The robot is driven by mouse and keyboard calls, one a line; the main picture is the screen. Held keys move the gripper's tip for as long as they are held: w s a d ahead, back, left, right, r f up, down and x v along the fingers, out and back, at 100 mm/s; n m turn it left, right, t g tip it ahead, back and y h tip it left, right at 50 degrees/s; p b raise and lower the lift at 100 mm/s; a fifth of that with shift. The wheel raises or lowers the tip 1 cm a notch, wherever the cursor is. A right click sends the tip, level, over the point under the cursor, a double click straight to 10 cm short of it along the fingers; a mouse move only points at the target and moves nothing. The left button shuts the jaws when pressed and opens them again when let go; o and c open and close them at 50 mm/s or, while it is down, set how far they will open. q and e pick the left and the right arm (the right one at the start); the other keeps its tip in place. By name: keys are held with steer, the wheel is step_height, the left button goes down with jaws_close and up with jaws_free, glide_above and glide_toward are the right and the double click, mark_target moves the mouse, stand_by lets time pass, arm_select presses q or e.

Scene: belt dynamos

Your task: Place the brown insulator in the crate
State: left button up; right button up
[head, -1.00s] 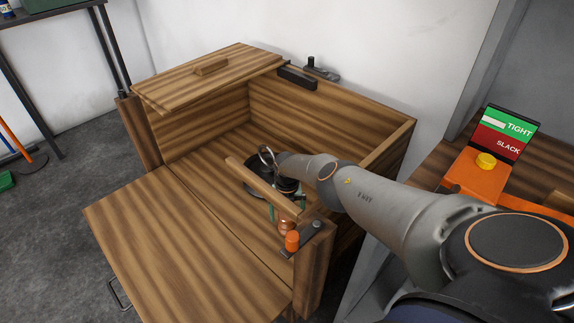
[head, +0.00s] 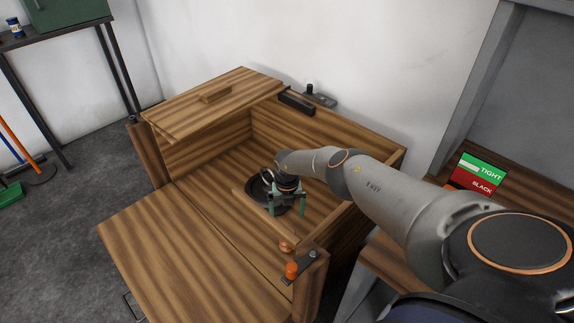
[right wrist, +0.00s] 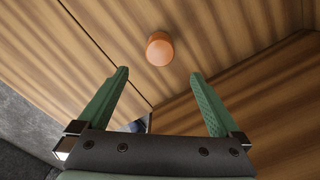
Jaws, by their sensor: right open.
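The brown insulator (head: 286,246), a small orange-brown cylinder, is on the floor of the wooden crate (head: 365,140), near the right front corner post. It also shows in the right wrist view (right wrist: 160,50), beyond the fingertips and clear of both fingers. My right gripper (head: 287,212) is inside the crate, pointing down, behind the insulator in the head view. Its green fingers are spread with nothing between them, as the right wrist view (right wrist: 157,74) shows. My left gripper is in neither view.
The crate's front panel (head: 165,245) lies folded down, and a lid section (head: 240,85) covers its back left.

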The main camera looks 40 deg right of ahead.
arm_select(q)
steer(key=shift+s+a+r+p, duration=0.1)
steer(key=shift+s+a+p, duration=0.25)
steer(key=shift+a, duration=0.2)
arm_select(e)
steer(key=shift+r, duration=0.75)
